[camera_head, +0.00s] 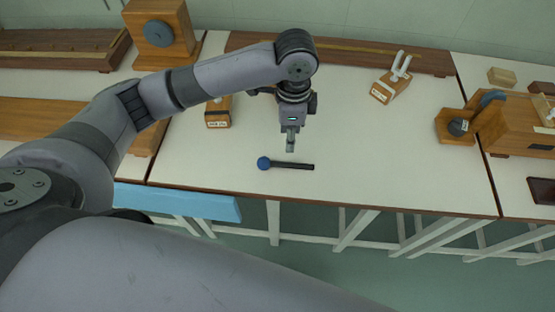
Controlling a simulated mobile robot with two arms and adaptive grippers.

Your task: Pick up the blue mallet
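The blue mallet (264,163) lies on the white bench top (390,165) near its front edge. Its round blue head points left and its dark handle points right. My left gripper (290,148) hangs over the bench, pointing down, just behind the mallet's handle in the picture. The fingers look narrow from this side, so I cannot tell whether they are open or shut. Nothing shows held in them. The mallet looks clear of the fingers and fully visible. My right gripper is not in view.
A labelled wooden block (217,115) stands left of the gripper, partly behind my arm. A block with white prongs (391,85) stands back right. A wooden stand (457,132) is at right. A long wooden rail (400,57) runs along the back. The bench around the mallet is clear.

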